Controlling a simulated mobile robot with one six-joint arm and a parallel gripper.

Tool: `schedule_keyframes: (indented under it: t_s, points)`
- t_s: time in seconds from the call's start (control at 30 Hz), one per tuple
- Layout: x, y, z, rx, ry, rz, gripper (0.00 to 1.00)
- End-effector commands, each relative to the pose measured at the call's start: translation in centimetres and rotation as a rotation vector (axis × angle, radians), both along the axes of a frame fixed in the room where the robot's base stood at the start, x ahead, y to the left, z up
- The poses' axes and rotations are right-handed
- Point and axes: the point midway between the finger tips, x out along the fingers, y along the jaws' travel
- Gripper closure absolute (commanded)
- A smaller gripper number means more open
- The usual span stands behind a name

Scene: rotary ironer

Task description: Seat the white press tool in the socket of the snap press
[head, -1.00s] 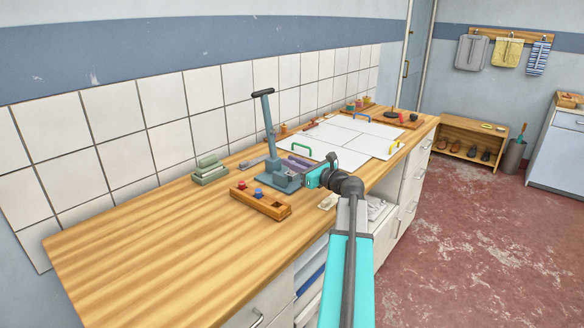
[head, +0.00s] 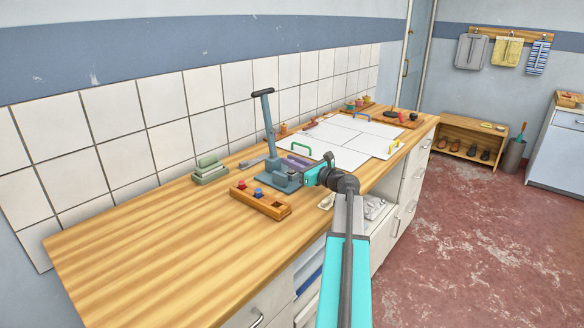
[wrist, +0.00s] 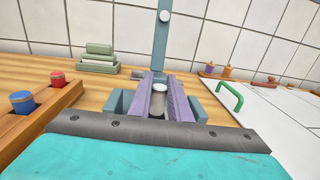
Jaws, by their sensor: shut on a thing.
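The blue-grey snap press (head: 268,130) stands on the wooden bench, its lever column upright with a dark handle on top. My gripper (wrist: 160,85) has purple fingers shut on the white press tool (wrist: 158,103), which shows as a pale upright cylinder between them in the wrist view. The fingers are at the press, in front of its column (wrist: 161,50) and over or beside its base. The socket is hidden behind the fingers and tool, so I cannot tell whether the tool is in it. The head view does not show the tool clearly.
A wooden holder (head: 268,209) with a red and a blue tool and an empty place stands in front of the press. Green blocks (head: 209,169) lie to the left. A white board (head: 345,136) with coloured handles lies beyond. The bench's left part is clear.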

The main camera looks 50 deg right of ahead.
Motion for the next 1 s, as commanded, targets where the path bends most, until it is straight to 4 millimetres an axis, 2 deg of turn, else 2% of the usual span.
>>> schedule_keyframes:
  t_s: [0.23,0.7,0.73,0.8,0.83,1.0]
  points:
    - [0.0,0.0,-2.1,0.002,0.0,0.0,1.0]
    - [0.0,0.0,-2.5,0.0,0.0,0.0,1.0]
    - [0.0,0.0,-2.5,0.0,0.0,0.0,0.8]
    - [0.0,0.0,-2.5,0.0,0.0,0.0,0.68]
    - [0.0,0.0,-2.5,0.0,0.0,0.0,0.64]
    - [0.0,0.0,-2.5,0.0,0.0,0.0,0.64]
